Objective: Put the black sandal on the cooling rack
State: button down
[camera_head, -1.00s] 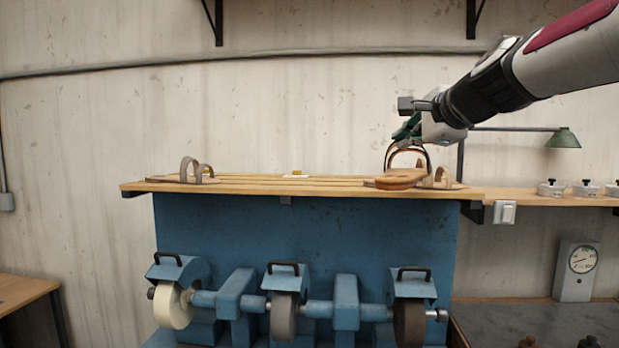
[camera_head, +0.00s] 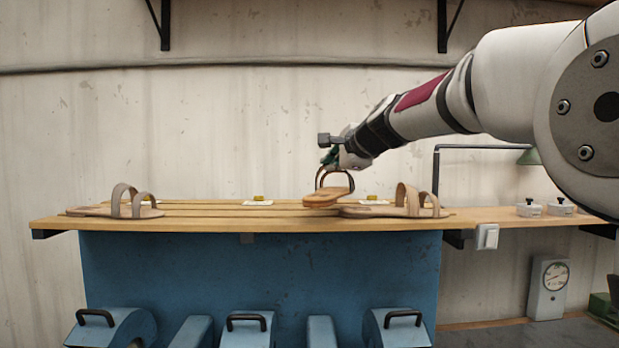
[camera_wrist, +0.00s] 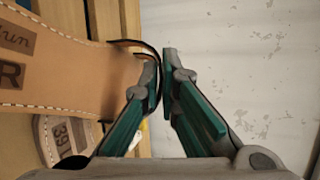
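The black sandal (camera_head: 325,197), with a tan stitched sole and a thin dark strap, hangs from my gripper (camera_head: 334,163). My gripper's fingers (camera_wrist: 161,75) are shut on its dark strap in the wrist view, with the sole (camera_wrist: 70,65) to the left. The sandal is over the slatted wooden cooling rack (camera_head: 210,222), between two other sandals. It looks close above the slats; I cannot tell whether it touches them.
A beige-strapped sandal (camera_head: 122,207) lies at the rack's left, and another (camera_head: 408,206) at the right, close beside the held one. Small yellow-and-white items sit along the back. The left-middle slats are clear. White containers (camera_head: 529,209) stand on the right shelf.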

jog(key=x, duration=0.2)
jog(key=p+x, duration=0.1)
jog(key=x, duration=0.4)
jog(key=shift+w+a+f+p, duration=0.2)
jog(key=shift+f+p, duration=0.1)
jog(key=shift+f, duration=0.65)
jog(key=c, duration=1.8)
grip_release()
